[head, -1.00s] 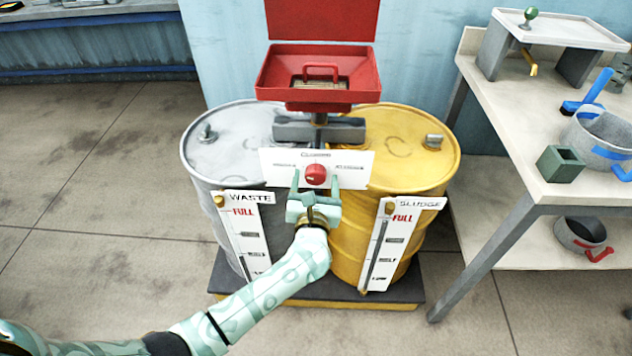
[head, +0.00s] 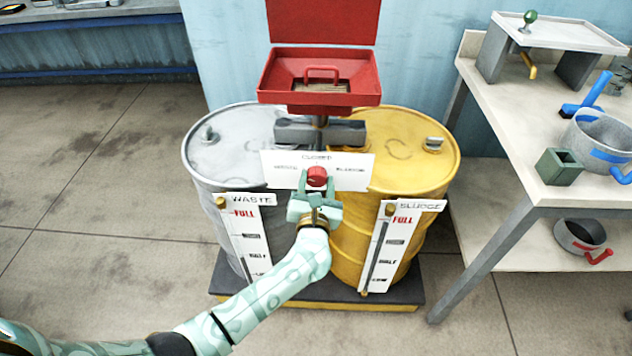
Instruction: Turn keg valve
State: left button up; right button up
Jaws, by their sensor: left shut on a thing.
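The red valve knob (head: 317,175) sits at the middle of a white label plate (head: 352,172) on the front of the two-keg stand. My left gripper (head: 317,181) reaches up from below, its two fingers on either side of the knob, shut on it. The silver waste keg (head: 214,160) stands on the left and the yellow sludge keg (head: 425,180) on the right. Each has a white level gauge on its front. The small print on the plate is blurred. My right gripper is not in view.
A red open funnel box (head: 318,97) with a handle stands above the kegs. A workbench (head: 600,195) at the right holds a pot (head: 598,140), a green square cup (head: 558,167) and a blue-handled brush (head: 582,110). Floor to the left is clear.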

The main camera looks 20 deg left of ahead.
pick_arm(q)
jog(key=m+p, duration=0.2)
jog(key=m, duration=0.4)
jog(key=shift+d, duration=0.1)
jog(key=m+p, duration=0.1)
jog(key=m, duration=0.2)
jog(key=shift+f+p, duration=0.1)
jog(key=shift+p, duration=0.25)
jog(key=shift+f+m+p, duration=0.15)
jog(key=shift+m+p, duration=0.2)
jog(key=shift+m, duration=1.25)
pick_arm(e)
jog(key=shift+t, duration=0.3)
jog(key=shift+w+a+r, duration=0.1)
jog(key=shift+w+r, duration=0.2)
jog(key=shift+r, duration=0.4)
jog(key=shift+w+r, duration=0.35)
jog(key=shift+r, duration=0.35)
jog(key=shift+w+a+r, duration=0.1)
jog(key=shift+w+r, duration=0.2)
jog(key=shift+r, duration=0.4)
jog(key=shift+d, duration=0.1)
pick_arm(q)
jog(key=o, duration=1)
